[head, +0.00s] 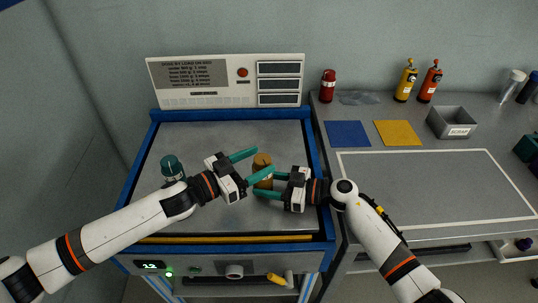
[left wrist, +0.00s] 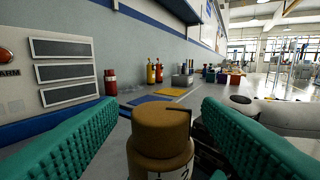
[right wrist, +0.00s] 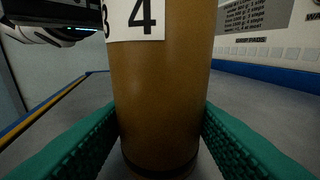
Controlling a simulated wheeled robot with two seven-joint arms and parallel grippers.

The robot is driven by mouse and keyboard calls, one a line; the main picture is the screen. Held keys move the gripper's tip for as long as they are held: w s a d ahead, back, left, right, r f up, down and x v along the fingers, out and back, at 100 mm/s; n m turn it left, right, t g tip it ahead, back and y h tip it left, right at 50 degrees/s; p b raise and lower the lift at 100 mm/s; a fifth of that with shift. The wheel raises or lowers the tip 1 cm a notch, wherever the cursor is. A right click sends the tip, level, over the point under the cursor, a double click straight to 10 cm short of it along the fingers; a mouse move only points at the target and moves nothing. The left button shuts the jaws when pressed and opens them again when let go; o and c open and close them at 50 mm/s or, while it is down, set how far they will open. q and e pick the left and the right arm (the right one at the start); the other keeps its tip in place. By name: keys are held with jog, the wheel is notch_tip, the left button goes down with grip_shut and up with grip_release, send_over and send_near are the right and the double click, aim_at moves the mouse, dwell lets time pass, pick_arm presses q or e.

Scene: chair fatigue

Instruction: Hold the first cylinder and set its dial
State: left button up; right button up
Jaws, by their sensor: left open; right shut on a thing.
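A brown cylinder (head: 262,165) stands upright on the grey plate of the blue-framed machine. In the right wrist view the cylinder (right wrist: 160,90) has a white label with the digits 3 and 4. My right gripper (head: 266,184) is shut on its lower body, with green pads on both sides. My left gripper (head: 254,165) is open around its upper part, with a finger on each side. In the left wrist view the round dial top (left wrist: 163,123) has a dark notch and sits between the open fingers, apart from them.
A dark green-topped cylinder (head: 172,168) stands on the plate behind my left arm. A panel (head: 228,82) with printed text, a red button and three slots is at the back. The right bench holds blue (head: 348,134) and yellow (head: 398,133) squares, a grey bin (head: 451,122) and several bottles.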

aim_at(269, 155)
pick_arm(q)
jog(key=shift+x, duration=1.95)
jog(key=c, duration=1)
jog(key=shift+n+t+y, duration=0.3)
jog(key=shift+n+t, duration=0.1)
jog(key=shift+t, duration=0.1)
jog(key=n+t+y, duration=0.3)
jog(key=shift+w+n+t+y, duration=0.1)
jog(key=shift+n+t+y, duration=0.2)
jog(key=shift+t+y, duration=0.1)
jog(key=shift+w+a+r+n+t+y, duration=0.1)
jog(key=shift+w+a+n+t+y, duration=0.1)
jog(key=shift+n+t+y, duration=0.85)
jog(key=shift+w+a+n+t+y, duration=0.1)
jog(key=shift+a+n+t+y, duration=0.2)
jog(key=shift+n+y, duration=0.85)
jog(key=shift+m+y, duration=0.3)
jog(key=shift+y, duration=0.3)
